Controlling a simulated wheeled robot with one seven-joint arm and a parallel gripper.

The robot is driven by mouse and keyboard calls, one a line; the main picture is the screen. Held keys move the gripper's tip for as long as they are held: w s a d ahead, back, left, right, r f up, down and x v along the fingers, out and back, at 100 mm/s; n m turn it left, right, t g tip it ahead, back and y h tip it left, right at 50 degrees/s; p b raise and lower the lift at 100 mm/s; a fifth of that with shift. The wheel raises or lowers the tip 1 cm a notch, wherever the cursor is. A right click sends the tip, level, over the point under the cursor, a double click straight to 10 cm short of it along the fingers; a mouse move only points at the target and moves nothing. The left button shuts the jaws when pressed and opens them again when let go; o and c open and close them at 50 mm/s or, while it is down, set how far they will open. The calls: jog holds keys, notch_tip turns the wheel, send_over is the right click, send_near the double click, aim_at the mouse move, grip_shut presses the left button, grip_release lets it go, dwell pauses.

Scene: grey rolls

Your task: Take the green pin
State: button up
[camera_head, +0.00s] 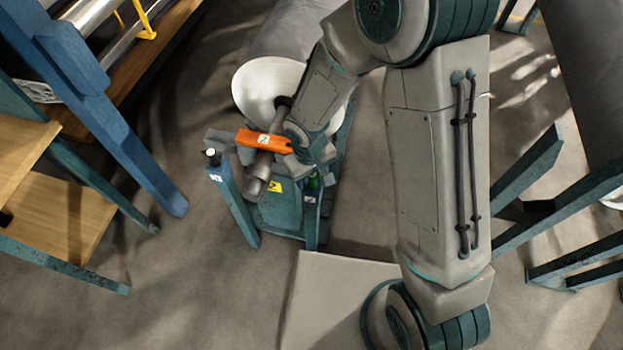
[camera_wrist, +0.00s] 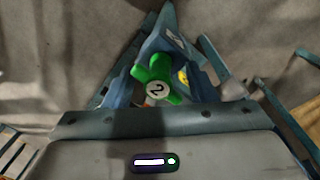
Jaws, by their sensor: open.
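The green pin (camera_wrist: 157,78) has a lobed green knob with a white disc marked "2" on its face. In the wrist view it sits just beyond my gripper, near the middle, against a blue-teal stand (camera_wrist: 172,40). In the head view a small part of the green pin (camera_head: 313,184) shows at the stand, just below the end of my arm. My gripper (camera_head: 306,166) is open and close above the pin, with nothing seen held. Its fingertips are hard to make out in the head view. The pin's shaft is hidden.
An orange bar (camera_head: 263,140) with a white label lies across a grey shaft beside my gripper. A large grey roll (camera_head: 290,55) lies behind. A blue post (camera_head: 232,195) stands left of the pin. Wooden shelving (camera_head: 60,210) is at left, another roll (camera_head: 590,80) at right.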

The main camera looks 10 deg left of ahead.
jog(key=shift+f, duration=0.5)
jog(key=c, duration=1.1)
